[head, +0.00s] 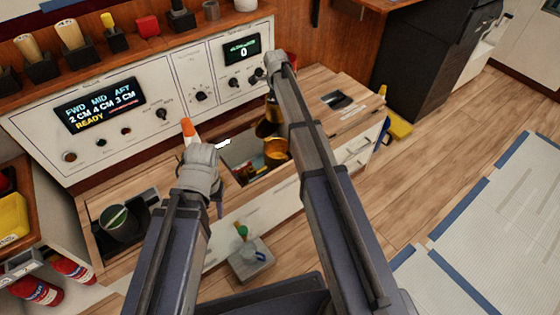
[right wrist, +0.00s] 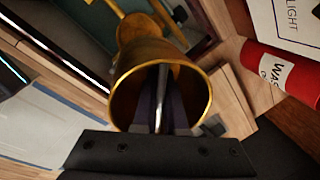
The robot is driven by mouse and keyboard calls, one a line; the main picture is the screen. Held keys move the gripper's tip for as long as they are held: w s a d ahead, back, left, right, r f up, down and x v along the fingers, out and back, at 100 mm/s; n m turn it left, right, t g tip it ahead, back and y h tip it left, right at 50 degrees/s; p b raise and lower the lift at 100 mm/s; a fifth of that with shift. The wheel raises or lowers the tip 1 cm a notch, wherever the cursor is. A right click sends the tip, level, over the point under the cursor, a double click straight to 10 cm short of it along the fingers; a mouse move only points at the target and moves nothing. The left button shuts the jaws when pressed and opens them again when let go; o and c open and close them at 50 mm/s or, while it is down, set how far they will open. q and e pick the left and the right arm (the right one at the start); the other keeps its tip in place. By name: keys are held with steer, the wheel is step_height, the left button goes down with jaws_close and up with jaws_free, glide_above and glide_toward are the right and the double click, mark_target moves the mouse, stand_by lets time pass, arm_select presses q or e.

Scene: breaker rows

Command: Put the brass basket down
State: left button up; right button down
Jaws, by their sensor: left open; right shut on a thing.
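A brass basket (head: 270,120) shows below the end of my right arm in the head view, above an open recess in the counter. In the right wrist view the basket (right wrist: 200,90) is large, its round mouth facing the camera. My right gripper (right wrist: 163,108) is shut on it, with the fingers showing across its mouth. The exact grip point is unclear. My left gripper (head: 205,150) is open over the counter left of the recess, close to an orange-tipped thing (head: 188,130). Another brass piece (head: 276,148) shows lower, at the recess.
The recess (head: 240,158) holds several small items. A dark cup (head: 120,222) stands in a bay at the left. A panel with a lit display (head: 100,103) rises behind the counter. A red labelled can (right wrist: 285,72) stands near the basket. The counter right of the recess is partly clear.

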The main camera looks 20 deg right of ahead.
step_height(320, 180, down, 24)
steer(key=b, duration=2.3)
steer(key=shift+r+b, duration=0.1)
steer(key=shift+b, duration=0.2)
step_height(320, 180, down, 4)
steer(key=b, duration=0.4)
steer(key=shift+f+b, duration=0.3)
steer(key=c, duration=1)
jaws_free()
steer(key=shift+r, duration=0.1)
steer(key=r+p, duration=0.4)
steer(key=s+r+p, duration=0.1)
steer(key=r+p, duration=0.3)
steer(key=s+a+r+p, duration=0.1)
steer(key=r+p, duration=0.3)
steer(key=shift+s, duration=0.1)
